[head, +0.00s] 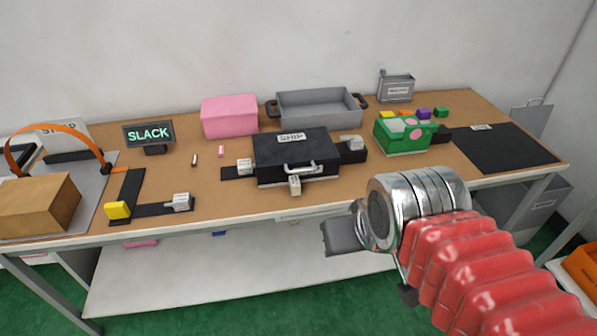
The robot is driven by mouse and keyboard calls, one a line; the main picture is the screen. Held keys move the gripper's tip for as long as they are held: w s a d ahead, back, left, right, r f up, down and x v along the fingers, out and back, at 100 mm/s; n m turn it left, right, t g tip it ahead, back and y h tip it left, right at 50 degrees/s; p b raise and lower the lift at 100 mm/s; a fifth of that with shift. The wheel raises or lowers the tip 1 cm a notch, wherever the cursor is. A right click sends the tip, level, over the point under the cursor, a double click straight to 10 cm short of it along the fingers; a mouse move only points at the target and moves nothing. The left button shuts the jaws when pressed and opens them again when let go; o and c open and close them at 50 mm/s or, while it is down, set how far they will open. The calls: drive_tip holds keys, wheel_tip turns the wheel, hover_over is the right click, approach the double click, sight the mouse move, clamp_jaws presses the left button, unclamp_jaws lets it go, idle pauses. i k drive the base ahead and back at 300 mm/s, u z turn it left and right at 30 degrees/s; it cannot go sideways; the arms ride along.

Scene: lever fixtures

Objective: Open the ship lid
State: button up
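The ship lid (285,148) is the dark top of a black case in the middle of the bench, with a white SHIP label (291,137). It looks shut and lies flat. A pale handle (302,169) is at its front edge. Small pale blocks sit at its left (245,166), front (295,185) and right (351,143). My gripper (341,237) is in front of the bench, below and right of the case, apart from it. Its grey end points left; I cannot make out separate fingertips or anything held.
A pink box (229,117) and a grey tray (318,108) stand behind the case. A green box (403,135) and a black mat (503,149) are to the right.

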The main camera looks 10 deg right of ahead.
sight(284, 148)
drive_tip(key=i, duration=1)
